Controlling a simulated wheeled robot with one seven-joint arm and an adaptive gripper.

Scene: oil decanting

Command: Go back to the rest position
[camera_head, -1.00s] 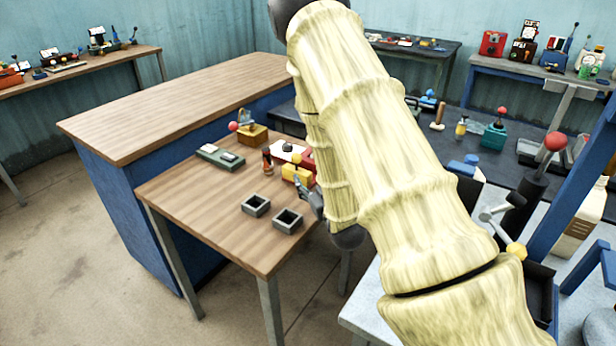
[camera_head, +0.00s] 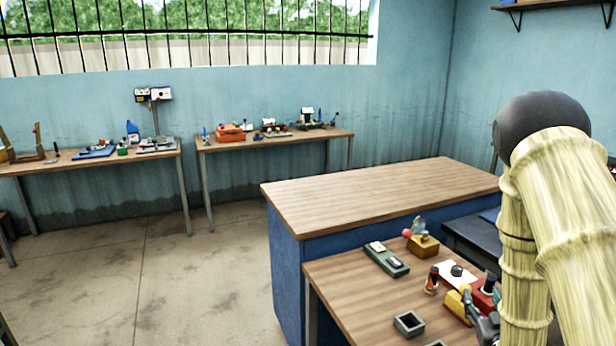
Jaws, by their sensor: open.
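My gripper (camera_head: 482,322) shows only in part near the bottom right, as grey fingers beside the yellow block (camera_head: 459,305). It is open, and I see nothing held in it. My bamboo-like arm fills the right edge and hides part of the small wooden table (camera_head: 345,295). I cannot tell whether the fingers touch the yellow block.
On the small table are a grey square tray (camera_head: 409,324), a green device (camera_head: 387,260), a red-and-black bottle (camera_head: 431,281) and a red box (camera_head: 487,300). A blue-sided counter (camera_head: 380,198) stands behind. Floor (camera_head: 170,275) at left is clear.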

